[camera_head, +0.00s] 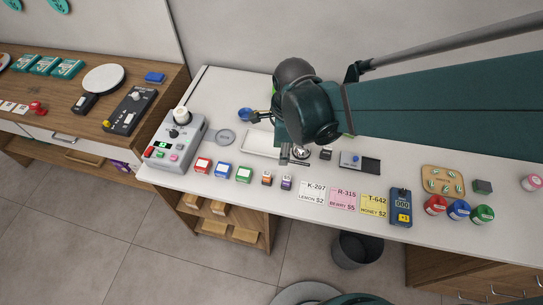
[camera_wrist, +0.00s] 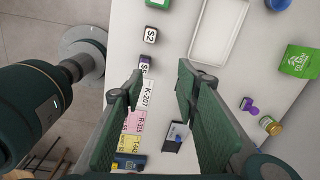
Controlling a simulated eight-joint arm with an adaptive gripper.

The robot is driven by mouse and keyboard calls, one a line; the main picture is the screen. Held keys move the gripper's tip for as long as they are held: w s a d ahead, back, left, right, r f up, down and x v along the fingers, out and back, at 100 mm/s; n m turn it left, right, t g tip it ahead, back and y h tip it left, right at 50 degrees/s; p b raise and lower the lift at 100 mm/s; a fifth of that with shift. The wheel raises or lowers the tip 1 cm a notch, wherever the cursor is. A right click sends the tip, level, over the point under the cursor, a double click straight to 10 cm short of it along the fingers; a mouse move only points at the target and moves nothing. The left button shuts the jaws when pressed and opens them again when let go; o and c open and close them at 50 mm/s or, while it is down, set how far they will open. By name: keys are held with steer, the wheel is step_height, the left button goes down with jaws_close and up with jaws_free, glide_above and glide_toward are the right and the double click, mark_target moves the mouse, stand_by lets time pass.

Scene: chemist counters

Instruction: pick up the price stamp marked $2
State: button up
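The stamp marked $2 (camera_wrist: 150,35) is a small dark block with a white label near the top of the wrist view. It matches the small block with an orange-brown part (camera_head: 266,179) near the counter's front edge. A stamp marked $5 (camera_wrist: 144,62) stands beside it, closer to the cards; it is the purple-toned block (camera_head: 286,183) in the head view. My gripper (camera_wrist: 160,88) is open and empty above the counter. Its fingers are apart from both stamps, which lie ahead of it in the wrist view. In the head view my arm mostly hides the gripper.
Price cards, including the white K-207 card (camera_head: 312,193), lie right of the stamps. Red, blue and green pads, such as the green one (camera_head: 244,175), stand to their left. A white tray (camera_wrist: 218,32) lies behind.

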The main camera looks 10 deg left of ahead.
mark_target(267, 174)
steer(key=a+f, duration=0.1)
steer(key=s+a+f+m, duration=0.1)
steer(key=a+f, duration=0.1)
steer(key=s+a+f+m, duration=0.1)
steer(key=a+f, duration=0.1)
steer(key=shift+s+g+h+b, duration=0.1)
steer(key=shift+g+h+b, duration=0.2)
steer(key=shift+g+b, duration=0.1)
steer(key=shift+f, duration=1.3)
steer(key=shift+f, duration=0.1)
steer(key=shift+f+b, duration=0.4)
steer(key=shift+f, duration=2.1)
steer(key=shift+c, duration=0.7)
jaws_close()
